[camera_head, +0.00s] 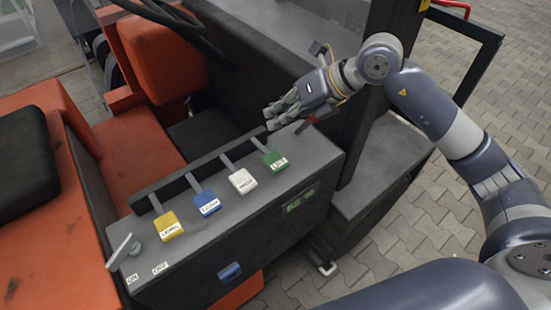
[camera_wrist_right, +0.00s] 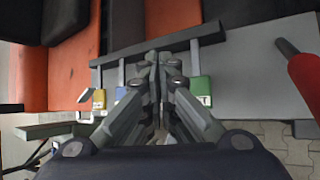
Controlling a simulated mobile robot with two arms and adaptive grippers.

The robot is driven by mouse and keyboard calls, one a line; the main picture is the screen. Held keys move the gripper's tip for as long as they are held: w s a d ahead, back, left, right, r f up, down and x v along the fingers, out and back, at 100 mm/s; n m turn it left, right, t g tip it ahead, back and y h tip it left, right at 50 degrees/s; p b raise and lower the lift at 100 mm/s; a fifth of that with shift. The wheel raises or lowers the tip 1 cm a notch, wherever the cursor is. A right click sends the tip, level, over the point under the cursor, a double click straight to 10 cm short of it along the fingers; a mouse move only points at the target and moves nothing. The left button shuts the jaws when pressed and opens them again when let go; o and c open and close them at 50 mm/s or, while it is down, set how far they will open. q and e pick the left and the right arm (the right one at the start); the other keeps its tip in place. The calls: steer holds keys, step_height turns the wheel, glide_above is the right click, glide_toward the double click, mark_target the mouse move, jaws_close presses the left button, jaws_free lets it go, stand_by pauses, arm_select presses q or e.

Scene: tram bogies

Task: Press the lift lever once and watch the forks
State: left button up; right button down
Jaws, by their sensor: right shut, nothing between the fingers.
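The green lever (camera_head: 274,160) stands at the right end of a row on the grey console; its small label seems to read LIFT. It also shows in the wrist view (camera_wrist_right: 201,90), right of the fingers. My right gripper (camera_head: 271,117) is shut and empty, above the console's far right part and apart from the green lever. In the wrist view its closed fingers (camera_wrist_right: 159,62) hide part of the row. The forks are not in view, nor is my left gripper.
White (camera_head: 242,181), blue (camera_head: 206,202) and yellow (camera_head: 168,226) levers stand left of the green one. A key switch (camera_head: 124,250) sits at the console's left end. A red-tipped lever (camera_head: 310,120) is close to my right gripper. A dark post (camera_head: 372,110) rises behind my arm.

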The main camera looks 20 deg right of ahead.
mark_target(273, 156)
stand_by(0.3)
step_height(273, 156, down, 9)
steer(key=b, duration=0.6)
steer(key=shift+r, duration=0.1)
steer(key=shift+s+b, duration=0.1)
steer(key=shift+b, duration=0.25)
stand_by(0.9)
steer(key=shift+f+b, duration=0.35)
steer(key=shift+f, duration=0.05)
steer(key=shift+f+b, duration=1.35)
steer(key=shift+f, duration=0.2)
stand_by(1.2)
steer(key=shift+r, duration=0.1)
steer(key=shift+r+p, duration=1.25)
steer(key=shift+r, duration=0.6)
